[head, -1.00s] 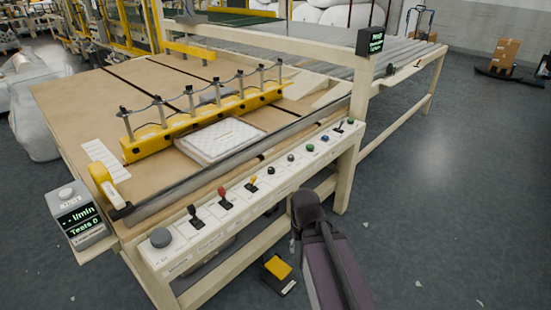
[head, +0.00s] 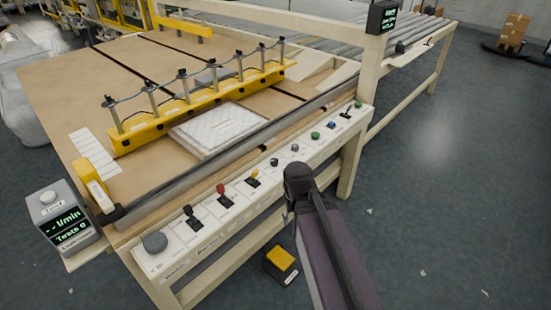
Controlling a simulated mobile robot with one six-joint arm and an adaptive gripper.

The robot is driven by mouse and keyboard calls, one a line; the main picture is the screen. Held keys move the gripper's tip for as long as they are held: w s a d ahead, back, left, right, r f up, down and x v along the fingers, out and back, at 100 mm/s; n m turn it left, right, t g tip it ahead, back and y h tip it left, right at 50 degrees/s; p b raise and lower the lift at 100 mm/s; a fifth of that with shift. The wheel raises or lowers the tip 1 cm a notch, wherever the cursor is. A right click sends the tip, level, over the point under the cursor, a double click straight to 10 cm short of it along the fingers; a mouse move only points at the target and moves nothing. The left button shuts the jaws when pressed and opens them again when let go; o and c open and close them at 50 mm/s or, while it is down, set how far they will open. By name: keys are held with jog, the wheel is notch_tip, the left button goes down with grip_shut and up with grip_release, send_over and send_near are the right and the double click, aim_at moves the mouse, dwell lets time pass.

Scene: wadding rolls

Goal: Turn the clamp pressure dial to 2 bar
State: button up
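A white control panel (head: 208,240) runs along the front of the table. It carries a large round grey dial (head: 154,242) at its left end. Levers stand right of it: a black lever (head: 190,214), a red lever (head: 221,190) and a yellow lever (head: 254,178). Smaller black, grey, green and blue knobs follow to the right. The labels are too small to read, so I cannot tell which control is the clamp pressure dial or its setting. My arm (head: 330,250) reaches up from the bottom in front of the panel. My gripper does not show.
A yellow clamp bar (head: 140,136) with several posts crosses the table beside a white quilted pad (head: 215,126). A display box (head: 65,225) stands at the left. A yellow-topped pedal (head: 280,260) lies on the floor near my arm. The floor at the right is mostly clear.

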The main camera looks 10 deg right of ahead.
jog(key=o, duration=0.3)
jog(key=shift+w, duration=0.1)
jog(key=shift+o, duration=0.2)
notch_tip(320, 180, up, 14)
jog(key=m+p, duration=1.1)
jog(key=p, duration=0.3)
send_over(274, 160)
jog(key=shift+w+f, duration=0.1)
jog(key=shift+f+b, duration=0.25)
jog(key=shift+b, duration=0.1)
notch_tip(274, 160, down, 13)
jog(key=b, duration=1.3)
jog(key=shift+f, duration=0.15)
grip_shut()
